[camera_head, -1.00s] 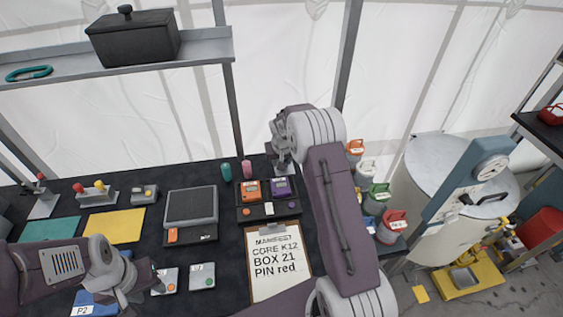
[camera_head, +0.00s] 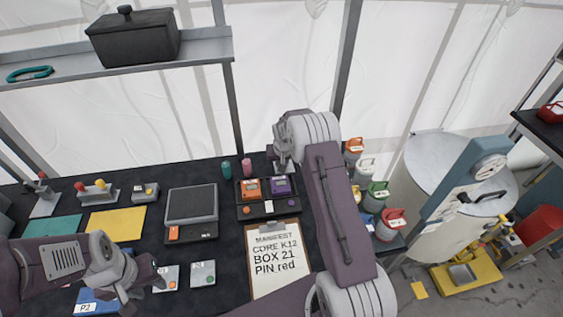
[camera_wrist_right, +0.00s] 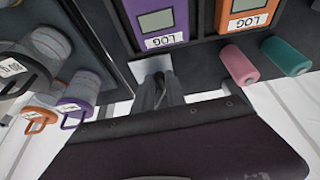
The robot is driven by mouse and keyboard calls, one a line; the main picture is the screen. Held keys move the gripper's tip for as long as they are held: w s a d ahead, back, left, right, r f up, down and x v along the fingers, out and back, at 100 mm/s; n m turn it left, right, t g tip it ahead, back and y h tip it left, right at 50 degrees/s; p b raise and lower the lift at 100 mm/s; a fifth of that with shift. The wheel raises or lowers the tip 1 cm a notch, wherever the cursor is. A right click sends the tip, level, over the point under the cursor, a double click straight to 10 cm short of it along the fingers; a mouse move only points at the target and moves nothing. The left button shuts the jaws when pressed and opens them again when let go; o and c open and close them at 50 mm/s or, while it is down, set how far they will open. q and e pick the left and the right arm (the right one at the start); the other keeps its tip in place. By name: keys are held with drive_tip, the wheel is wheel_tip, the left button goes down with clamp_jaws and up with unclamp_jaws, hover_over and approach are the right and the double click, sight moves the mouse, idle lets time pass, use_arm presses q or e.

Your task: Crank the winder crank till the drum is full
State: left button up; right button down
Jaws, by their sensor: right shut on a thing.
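My right gripper (camera_head: 283,163) is at the back edge of the dark table, beyond the purple LOG box. In the right wrist view its fingers (camera_wrist_right: 160,92) are shut on a small dark part beside a pale plate (camera_wrist_right: 151,67). This appears to be the winder crank (camera_wrist_right: 161,78), mostly hidden by the fingers. The drum cannot be made out; my gripper and arm cover that spot in the head view. My left gripper (camera_head: 140,284) hangs over the front left of the table near the blue P2 box (camera_head: 97,303), its fingers apart and empty.
The orange (camera_head: 250,189) and purple (camera_head: 279,186) LOG boxes are close to my right gripper, with teal (camera_head: 227,171) and pink (camera_head: 247,166) cylinders beside them. A manifest clipboard (camera_head: 278,262) lies in front. Several lidded canisters (camera_head: 378,193) stand right of my arm.

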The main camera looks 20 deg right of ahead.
drive_tip(key=shift+r, duration=0.1)
drive_tip(key=shift+y, duration=0.5)
use_arm(q)
wheel_tip(320, 180, down, 10)
drive_tip(key=b, duration=1)
drive_tip(key=shift+r, duration=0.15)
use_arm(e)
drive_tip(key=m+t+y, duration=0.1)
drive_tip(key=y, duration=0.3)
drive_tip(key=shift+r+t, duration=0.1)
drive_tip(key=shift+t, duration=0.3)
use_arm(q)
drive_tip(key=shift+f+b, duration=0.65)
drive_tip(key=shift+f, duration=0.05)
use_arm(e)
drive_tip(key=shift+r+y, duration=0.35)
drive_tip(key=shift+y, duration=0.15)
drive_tip(key=shift+a, duration=0.1)
drive_tip(key=c, duration=1.4)
unclamp_jaws()
drive_tip(key=shift+o, duration=0.2)
drive_tip(key=shift+r, duration=0.1)
